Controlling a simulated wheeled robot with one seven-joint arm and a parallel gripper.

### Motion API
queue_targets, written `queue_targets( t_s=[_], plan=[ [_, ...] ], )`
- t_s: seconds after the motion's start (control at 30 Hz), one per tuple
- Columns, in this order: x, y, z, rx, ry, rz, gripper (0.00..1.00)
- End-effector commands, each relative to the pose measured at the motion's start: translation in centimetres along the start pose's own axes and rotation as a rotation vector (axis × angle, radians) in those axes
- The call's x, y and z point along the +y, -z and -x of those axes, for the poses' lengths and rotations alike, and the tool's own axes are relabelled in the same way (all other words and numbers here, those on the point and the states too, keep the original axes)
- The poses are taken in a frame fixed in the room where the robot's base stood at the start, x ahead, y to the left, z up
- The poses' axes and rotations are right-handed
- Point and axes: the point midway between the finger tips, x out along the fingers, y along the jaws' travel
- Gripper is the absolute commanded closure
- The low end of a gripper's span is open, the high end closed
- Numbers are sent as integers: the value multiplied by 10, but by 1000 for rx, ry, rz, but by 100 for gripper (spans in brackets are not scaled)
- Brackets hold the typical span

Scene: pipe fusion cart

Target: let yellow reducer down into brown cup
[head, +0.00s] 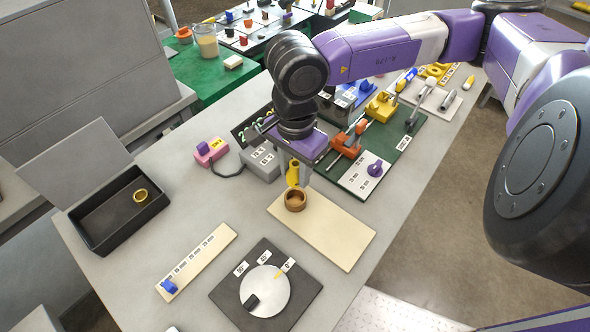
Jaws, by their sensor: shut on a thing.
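My gripper (298,169) points down over the table and is shut on the yellow reducer (292,175). The reducer hangs upright, and part of it is hidden by a finger. The brown cup (295,204) stands right below it, on the back-left part of a cream board (335,240). The cup's opening shows dark inside. The reducer's lower end appears just above or at the cup's far rim; I cannot tell whether they touch.
A black open box (90,228) with a gold ring (140,195) stands at left. A cream strip (205,257) with a blue piece and a black plate with a white dial (265,291) lie in front. Grey blocks (261,160) and a green fixture board (400,149) crowd behind.

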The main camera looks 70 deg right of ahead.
Motion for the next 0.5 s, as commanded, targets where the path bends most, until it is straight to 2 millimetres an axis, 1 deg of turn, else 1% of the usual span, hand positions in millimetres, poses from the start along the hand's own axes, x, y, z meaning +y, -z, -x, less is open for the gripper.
queue_targets(
  t_s=[0.1, 0.5],
  plan=[
    [0, 0, -3, 2, 2, 1, 100],
    [0, 0, -27, 1, 1, 1, 100]
  ],
)
